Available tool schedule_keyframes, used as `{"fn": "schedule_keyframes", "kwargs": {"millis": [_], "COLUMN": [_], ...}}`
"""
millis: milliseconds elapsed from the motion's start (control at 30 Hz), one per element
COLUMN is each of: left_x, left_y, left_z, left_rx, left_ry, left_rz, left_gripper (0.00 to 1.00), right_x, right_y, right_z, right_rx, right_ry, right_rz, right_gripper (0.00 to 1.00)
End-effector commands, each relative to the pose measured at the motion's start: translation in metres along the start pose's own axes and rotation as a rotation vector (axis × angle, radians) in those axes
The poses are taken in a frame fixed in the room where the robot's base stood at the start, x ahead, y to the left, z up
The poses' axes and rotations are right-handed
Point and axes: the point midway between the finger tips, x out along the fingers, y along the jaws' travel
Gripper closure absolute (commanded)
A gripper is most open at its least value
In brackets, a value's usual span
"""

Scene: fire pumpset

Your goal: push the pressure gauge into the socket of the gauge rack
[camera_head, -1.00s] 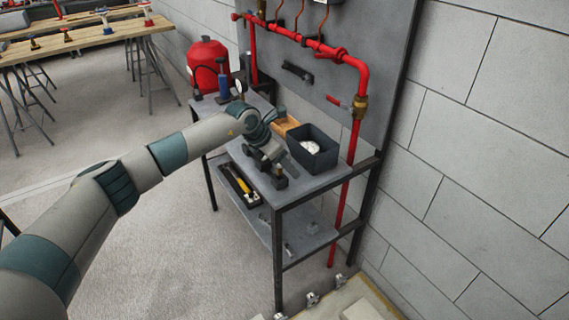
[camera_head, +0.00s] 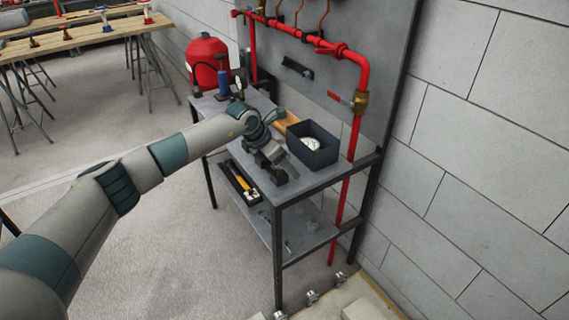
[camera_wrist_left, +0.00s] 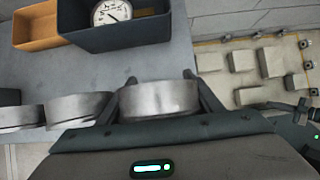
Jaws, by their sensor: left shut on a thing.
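My left gripper (camera_wrist_left: 160,88) is shut on a silver, round-sided pressure gauge (camera_wrist_left: 158,99), seen edge-on between its two dark fingers in the left wrist view. Two similar silver gauges (camera_wrist_left: 76,108) stand in a row to its left. The gauge rack and its sockets are hidden below the gauges and gripper, so I cannot tell how deep the held gauge sits. In the head view my left gripper (camera_head: 273,165) is low over the front of the grey table, and the held gauge cannot be made out. My right gripper is not in view.
A dark bin (camera_head: 313,157) with a white-faced gauge (camera_wrist_left: 112,12) inside stands close behind the gripper. A wooden tray (camera_wrist_left: 38,26) adjoins it. A red pipe (camera_head: 345,205) runs down behind the table's right end. A red tank (camera_head: 208,62) stands at the far end.

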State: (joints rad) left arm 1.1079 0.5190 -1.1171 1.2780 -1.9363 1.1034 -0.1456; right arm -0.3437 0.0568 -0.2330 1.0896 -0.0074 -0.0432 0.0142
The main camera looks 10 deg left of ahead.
Motion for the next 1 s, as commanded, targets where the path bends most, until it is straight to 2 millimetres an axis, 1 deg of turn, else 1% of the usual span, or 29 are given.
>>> {"fn": "schedule_keyframes", "kwargs": {"millis": [967,1000], "left_x": [0.018,0.017], "left_y": [0.000,0.000], "left_z": [-0.010,-0.010], "left_rx": [0.000,0.000], "left_ry": [-0.001,-0.001], "left_rz": [0.000,0.000], "left_gripper": [0.96,0.31], "right_x": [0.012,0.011], "right_y": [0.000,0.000], "right_z": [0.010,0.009], "right_rx": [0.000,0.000], "right_ry": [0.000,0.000], "right_rz": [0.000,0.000], "right_gripper": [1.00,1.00]}}
